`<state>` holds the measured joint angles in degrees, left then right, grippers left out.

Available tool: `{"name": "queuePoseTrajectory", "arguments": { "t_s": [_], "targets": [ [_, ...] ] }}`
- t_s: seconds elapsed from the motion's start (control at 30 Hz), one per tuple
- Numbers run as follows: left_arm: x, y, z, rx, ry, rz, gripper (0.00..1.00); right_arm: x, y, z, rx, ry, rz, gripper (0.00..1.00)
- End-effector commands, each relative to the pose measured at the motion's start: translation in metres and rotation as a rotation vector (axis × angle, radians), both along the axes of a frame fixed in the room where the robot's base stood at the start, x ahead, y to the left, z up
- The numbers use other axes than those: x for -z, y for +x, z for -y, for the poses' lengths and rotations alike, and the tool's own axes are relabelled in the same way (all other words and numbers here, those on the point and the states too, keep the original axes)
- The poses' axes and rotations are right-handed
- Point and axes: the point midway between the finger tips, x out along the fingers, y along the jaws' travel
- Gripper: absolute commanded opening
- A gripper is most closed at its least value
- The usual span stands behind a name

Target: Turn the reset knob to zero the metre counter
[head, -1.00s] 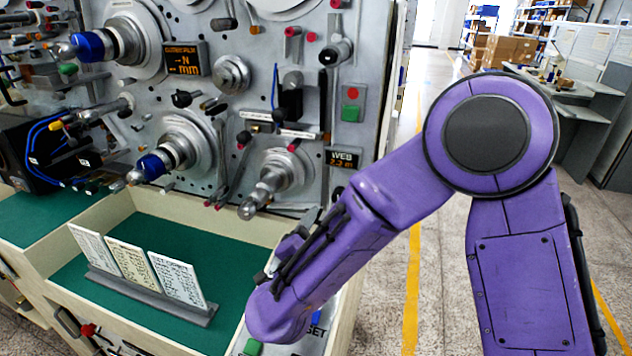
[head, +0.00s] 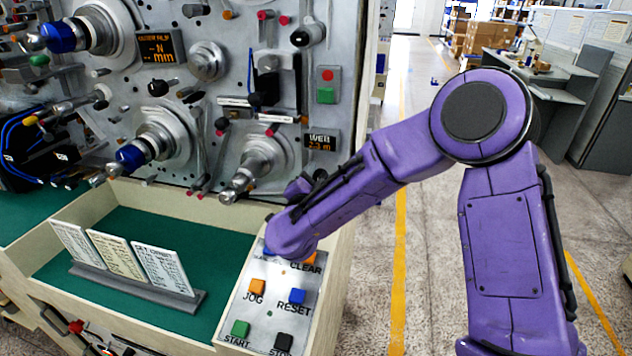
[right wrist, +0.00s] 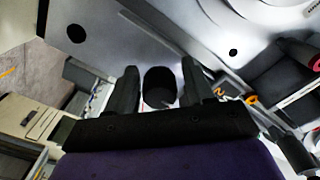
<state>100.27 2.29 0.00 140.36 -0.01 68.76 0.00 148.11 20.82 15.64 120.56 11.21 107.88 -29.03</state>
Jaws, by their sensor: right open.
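The metre counter (head: 322,143) is a small black display with orange "WEB" text at the panel's lower right; its digits are hard to read. Just below it the black reset knob (head: 320,175) shows partly, close to my right arm's purple wrist. My right gripper's fingers are largely hidden behind the wrist in the head view. In the right wrist view my right gripper (right wrist: 160,72) is open, with the dark round knob (right wrist: 159,92) between its two fingers and a gap on each side. I cannot tell how deep the knob sits between them. My left gripper is out of view.
A button panel (head: 260,312) with JOG, RESET, START, STOP and CLEAR lies below my right forearm. A card holder (head: 140,285) stands in the green-lined tray at left. Spindles (head: 250,170) jut from the machine face. The floor right of the machine is open.

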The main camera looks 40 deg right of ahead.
Motion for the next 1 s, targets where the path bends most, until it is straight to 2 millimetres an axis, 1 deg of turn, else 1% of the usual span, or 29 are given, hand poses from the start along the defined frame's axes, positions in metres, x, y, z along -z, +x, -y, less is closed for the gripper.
{"name": "queuePoseTrajectory", "arguments": {
  "t_s": [0.2, 0.27, 0.3, 0.33, 0.5, 0.57, 0.7, 1.0],
  "targets": [
    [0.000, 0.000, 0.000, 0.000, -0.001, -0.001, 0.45, 0.000, 0.000, 0.000, 0.000, 0.000, 0.000, 0.52],
    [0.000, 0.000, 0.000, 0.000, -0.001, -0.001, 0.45, 0.000, 0.000, 0.000, 0.000, 0.001, 0.001, 0.33],
    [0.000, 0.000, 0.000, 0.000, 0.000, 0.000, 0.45, 0.000, 0.000, 0.000, 0.000, 0.001, 0.001, 0.20],
    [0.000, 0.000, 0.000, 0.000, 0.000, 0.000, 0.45, 0.000, 0.000, 0.000, 0.000, 0.001, 0.001, 0.10],
    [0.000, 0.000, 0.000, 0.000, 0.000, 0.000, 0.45, 0.000, 0.000, -0.001, -0.001, 0.001, 0.001, 0.09],
    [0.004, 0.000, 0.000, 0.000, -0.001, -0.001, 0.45, 0.002, 0.000, 0.000, -0.001, 0.014, 0.017, 0.09],
    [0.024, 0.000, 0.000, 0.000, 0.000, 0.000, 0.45, 0.006, 0.000, 0.000, 0.001, 0.123, 0.145, 0.09],
    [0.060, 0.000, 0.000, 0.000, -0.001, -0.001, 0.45, 0.007, -0.001, 0.000, 0.002, 0.357, 0.418, 0.09]
  ]
}}
